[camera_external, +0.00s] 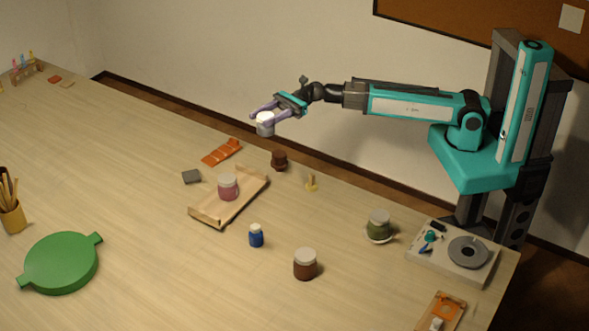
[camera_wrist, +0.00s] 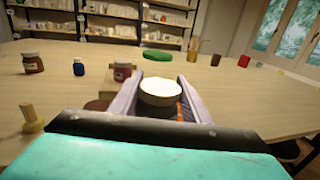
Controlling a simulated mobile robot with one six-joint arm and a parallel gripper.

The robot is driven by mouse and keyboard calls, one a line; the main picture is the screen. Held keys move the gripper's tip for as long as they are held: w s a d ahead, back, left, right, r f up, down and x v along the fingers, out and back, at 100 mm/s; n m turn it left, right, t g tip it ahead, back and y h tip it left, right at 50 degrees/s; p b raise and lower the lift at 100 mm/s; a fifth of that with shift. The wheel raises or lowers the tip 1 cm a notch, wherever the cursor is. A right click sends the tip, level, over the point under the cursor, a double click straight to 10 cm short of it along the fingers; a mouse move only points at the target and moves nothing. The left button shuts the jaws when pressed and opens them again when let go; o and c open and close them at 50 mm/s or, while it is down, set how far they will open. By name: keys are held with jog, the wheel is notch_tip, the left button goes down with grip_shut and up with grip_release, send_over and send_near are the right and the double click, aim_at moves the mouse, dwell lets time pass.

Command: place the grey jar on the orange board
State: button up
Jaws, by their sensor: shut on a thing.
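The grey jar (camera_external: 265,128) with a white lid is held between the purple fingers of my gripper (camera_external: 266,116), up in the air above the table's back edge. In the wrist view the jar's white lid (camera_wrist: 160,88) shows between the two fingers (camera_wrist: 160,98); most of its body is hidden. The orange board (camera_external: 222,152) lies flat on the table, with raised ribs, to the lower left of my gripper in the external view. A small orange strip (camera_wrist: 180,112) shows beyond the jar in the wrist view.
Near the board are a dark brown jar (camera_external: 279,161), a grey block (camera_external: 191,176) and a wooden tray (camera_external: 243,200) with a pink jar (camera_external: 228,188). A yellow peg-like thing (camera_external: 311,183) stands right of the brown jar.

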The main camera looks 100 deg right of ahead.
jog(key=shift+f, duration=0.85)
jog(key=shift+w, duration=0.1)
jog(key=p, duration=0.4)
send_over(217, 153)
jog(key=shift+s+f, duration=0.4)
jog(key=shift+f, duration=0.3)
jog(key=shift+w, duration=0.1)
jog(key=shift+w+f, duration=0.2)
jog(key=shift+w, duration=0.15)
jog(key=shift+f+p, duration=0.7)
jog(key=shift+f, duration=0.9)
jog(key=shift+f, duration=0.15)
jog(key=o, duration=1.2)
